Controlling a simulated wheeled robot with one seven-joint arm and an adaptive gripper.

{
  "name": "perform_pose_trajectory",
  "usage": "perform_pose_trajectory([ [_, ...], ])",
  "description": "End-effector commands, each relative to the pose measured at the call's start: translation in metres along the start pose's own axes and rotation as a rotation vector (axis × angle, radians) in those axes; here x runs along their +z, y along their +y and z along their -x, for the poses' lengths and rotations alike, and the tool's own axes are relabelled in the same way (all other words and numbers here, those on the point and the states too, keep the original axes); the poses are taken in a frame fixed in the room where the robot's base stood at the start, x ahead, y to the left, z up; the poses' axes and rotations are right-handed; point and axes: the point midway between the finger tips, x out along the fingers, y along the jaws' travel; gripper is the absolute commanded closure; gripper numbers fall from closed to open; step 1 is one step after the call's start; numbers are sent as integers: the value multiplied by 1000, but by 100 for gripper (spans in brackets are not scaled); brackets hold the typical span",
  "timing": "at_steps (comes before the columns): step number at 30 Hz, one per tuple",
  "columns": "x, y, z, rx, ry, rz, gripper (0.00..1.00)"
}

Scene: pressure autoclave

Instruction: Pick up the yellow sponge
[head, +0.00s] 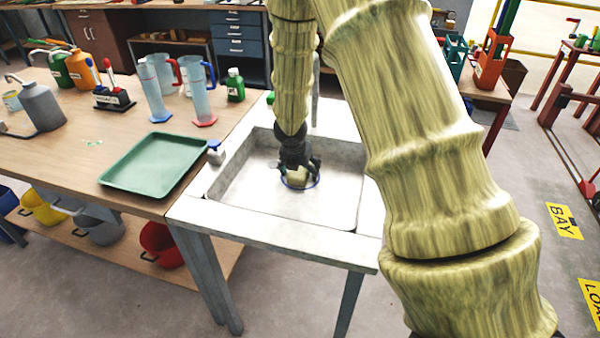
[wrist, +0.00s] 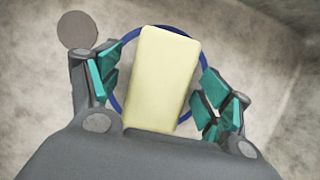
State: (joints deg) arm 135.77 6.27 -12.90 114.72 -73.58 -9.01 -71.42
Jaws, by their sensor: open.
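The yellow sponge (wrist: 162,80) is a pale yellow block in the sink, over a blue ring (wrist: 118,92). In the head view the sponge (head: 297,177) shows below my gripper (head: 300,168), with the blue ring partly around it. In the wrist view my gripper (wrist: 160,98) is open, with teal finger pads to the left and right of the sponge. A gap shows on both sides, so the pads look apart from it. The near end of the sponge is close to the gripper's palm. I cannot tell the exact height of the fingers over the sink floor.
The sink (head: 230,188) has raised walls around my gripper. A green tray (head: 155,165) lies on the wooden bench to the left, with measuring cylinders (head: 155,90) and bottles behind it. A small blue-capped bottle (head: 216,152) stands by the sink's left rim. The sink's front floor is clear.

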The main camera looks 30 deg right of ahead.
Motion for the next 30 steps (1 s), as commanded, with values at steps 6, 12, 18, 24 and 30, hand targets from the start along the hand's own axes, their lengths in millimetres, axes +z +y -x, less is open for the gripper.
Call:
perform_pose_trajectory([
  [6, 0, 0, 0, 0, 0, 0, 21],
  [12, 0, 0, 0, 0, 0, 0, 50],
  [18, -1, 0, -1, 0, 2, 0, 59],
  [24, -2, 0, -2, 1, 3, 0, 62],
  [30, -2, 0, -1, 1, 4, -1, 62],
])
